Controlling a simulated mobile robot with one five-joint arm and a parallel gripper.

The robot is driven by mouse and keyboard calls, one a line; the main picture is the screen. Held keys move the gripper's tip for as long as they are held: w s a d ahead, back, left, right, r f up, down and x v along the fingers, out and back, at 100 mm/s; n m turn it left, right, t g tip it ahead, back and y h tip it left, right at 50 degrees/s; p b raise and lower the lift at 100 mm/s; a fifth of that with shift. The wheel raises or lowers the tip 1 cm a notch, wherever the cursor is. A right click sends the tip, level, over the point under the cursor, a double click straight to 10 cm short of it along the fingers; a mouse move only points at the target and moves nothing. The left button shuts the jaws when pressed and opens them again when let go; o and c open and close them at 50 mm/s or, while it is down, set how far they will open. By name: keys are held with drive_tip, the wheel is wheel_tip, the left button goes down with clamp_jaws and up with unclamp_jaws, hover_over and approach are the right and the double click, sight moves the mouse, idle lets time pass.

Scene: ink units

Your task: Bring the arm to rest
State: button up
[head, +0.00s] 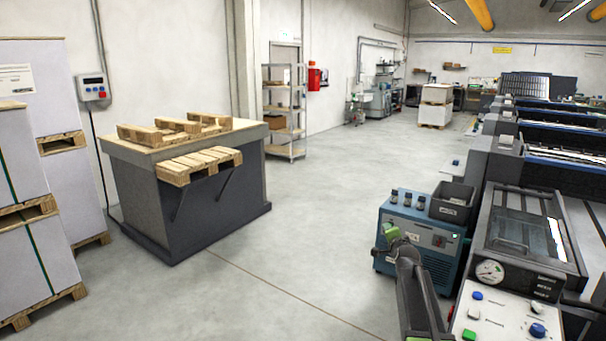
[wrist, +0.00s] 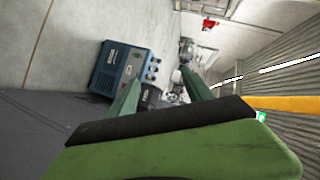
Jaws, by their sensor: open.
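My dark arm (head: 415,285) rises at the lower right of the head view. Its green-tipped gripper (head: 391,232) is in front of the blue unit. In the wrist view the two green fingers of my gripper (wrist: 162,82) stand apart. Nothing is seen held between them. The blue unit (head: 428,235) has several small dark bottles and a grey bin (head: 453,203) on top. The blue unit also shows, tilted, in the wrist view (wrist: 122,70). Whether the gripper touches it cannot be told.
A printing press (head: 530,220) with a gauge and button panel (head: 500,318) stands close on the right. A bench (head: 215,215) with wooden pallets (head: 203,163) stands left of centre. Wrapped stacks (head: 35,200) stand at far left. The grey floor (head: 290,260) between is clear.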

drive_tip(key=s+a+f+n+g+y+b, duration=0.1)
drive_tip(key=s+a+f+n+y, duration=0.15)
drive_tip(key=a, duration=1.05)
drive_tip(key=s+a+f+n+g+y+b, duration=0.1)
drive_tip(key=s+a+f+n+y, duration=0.15)
drive_tip(key=a, duration=0.95)
drive_tip(key=s+d+f+n+g+h+p, duration=0.1)
drive_tip(key=s+d+f+n+g+p, duration=0.1)
drive_tip(key=s, duration=0.9)
drive_tip(key=s+d+f+n+g+h+p, duration=0.1)
drive_tip(key=s+d+f+n+g+p, duration=0.1)
drive_tip(key=s+g, duration=0.4)
drive_tip(key=s+d+f+n+g+h+p, duration=0.1)
drive_tip(key=s+d+f+n+g, duration=0.3)
drive_tip(key=s, duration=1.3)
drive_tip(key=shift+d+f+n+p, duration=0.25)
drive_tip(key=shift+n+p, duration=0.2)
drive_tip(key=shift+n, duration=0.45)
drive_tip(key=shift+s+a, duration=0.1)
